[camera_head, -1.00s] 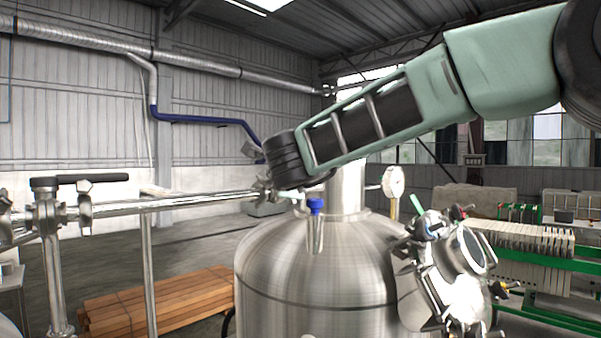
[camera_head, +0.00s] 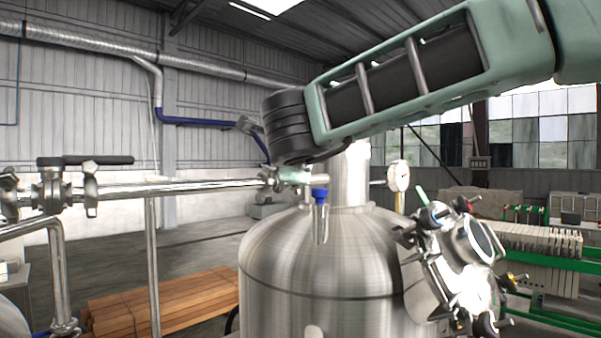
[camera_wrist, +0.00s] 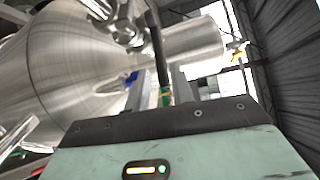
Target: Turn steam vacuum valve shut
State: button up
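A metal valve (camera_wrist: 125,25) with a long black lever (camera_wrist: 157,45) shows at the top of the wrist view. In the head view its body (camera_head: 270,177) sits at the right end of the horizontal pipe, partly behind my dark wrist. My gripper (camera_wrist: 166,88) is at the lever, whose lower end runs down to between or just in front of the two grey fingers. The fingers look slightly apart. I cannot tell whether they touch or clamp the lever.
A steel tank (camera_head: 320,265) with a blue-topped fitting (camera_head: 320,197) stands below the arm. A gauge (camera_head: 398,176) and a manway with clamps (camera_head: 465,250) are to the right. Another black-handled valve (camera_head: 90,161) is on the left pipe. Timber (camera_head: 160,302) lies on the floor.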

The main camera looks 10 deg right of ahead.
jog(key=b+v, duration=0.3)
jog(key=v, duration=0.7)
jog(key=shift+s+f, duration=0.1)
jog(key=shift+s, duration=0.15)
